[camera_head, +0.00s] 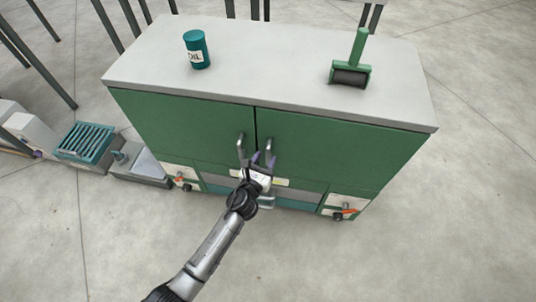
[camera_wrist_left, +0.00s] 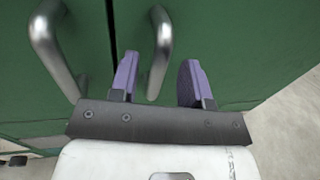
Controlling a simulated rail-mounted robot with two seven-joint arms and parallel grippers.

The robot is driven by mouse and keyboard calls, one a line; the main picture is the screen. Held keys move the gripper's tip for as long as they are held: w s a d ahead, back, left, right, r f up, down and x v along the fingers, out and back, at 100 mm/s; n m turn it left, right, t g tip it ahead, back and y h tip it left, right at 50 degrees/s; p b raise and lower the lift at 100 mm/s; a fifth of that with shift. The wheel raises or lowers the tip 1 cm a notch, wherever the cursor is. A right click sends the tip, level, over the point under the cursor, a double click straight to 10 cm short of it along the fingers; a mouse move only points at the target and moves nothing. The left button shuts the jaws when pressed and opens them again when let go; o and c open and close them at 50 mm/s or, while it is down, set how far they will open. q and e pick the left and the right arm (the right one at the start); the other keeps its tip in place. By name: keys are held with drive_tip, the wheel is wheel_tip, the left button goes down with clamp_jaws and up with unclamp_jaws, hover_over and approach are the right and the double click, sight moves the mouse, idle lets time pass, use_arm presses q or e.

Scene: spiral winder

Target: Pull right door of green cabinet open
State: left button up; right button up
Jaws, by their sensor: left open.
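The green cabinet has a grey top (camera_head: 270,60). Its right door (camera_head: 340,150) is shut, and its left door (camera_head: 185,120) is shut beside it. The right door's handle (camera_head: 270,150) is a curved metal bar near the seam; it also shows in the left wrist view (camera_wrist_left: 161,50). The left door's handle (camera_head: 241,145) is at its left. My left gripper (camera_head: 256,160) is open at the lower part of the right handle. My right gripper is not in view.
A teal oil can (camera_head: 196,50) and a green-handled roller (camera_head: 352,68) stand on the cabinet top. Red-handled valves (camera_head: 345,211) are low on the front. Grey machinery with a teal grille (camera_head: 85,142) stands at the left. The floor in front is clear.

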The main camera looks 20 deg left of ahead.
use_arm(q)
drive_tip(key=shift+w+b, duration=0.35)
drive_tip(key=shift+w, duration=1.1)
clamp_jaws()
